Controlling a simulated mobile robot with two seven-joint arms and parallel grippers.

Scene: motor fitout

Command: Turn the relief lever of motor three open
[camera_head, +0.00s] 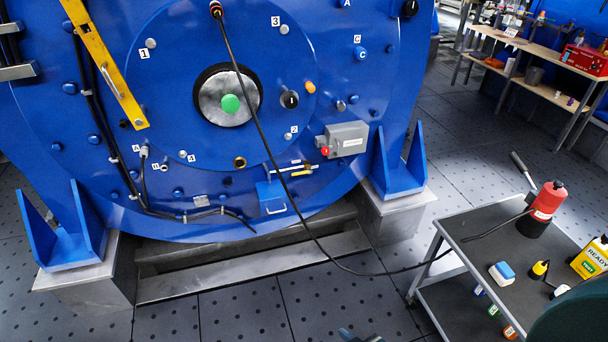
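The large blue motor (335,95) fills the left and middle of the view, with a round blue end plate and a green centre button (230,103). No marking I can read says it is motor three. Low on its face is a small brass valve (306,167) with thin, light, lever-like bars (292,174) beside it. I cannot tell for sure that this is the relief lever, or its exact position. A grey box (344,139) with a red knob (325,151) sits just above right. Neither gripper shows clearly; a small dark shape at the bottom edge is unclear.
A black cable (285,190) hangs across the motor face and runs to a grey cart (490,238) at right. Open floor lies before the motor.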

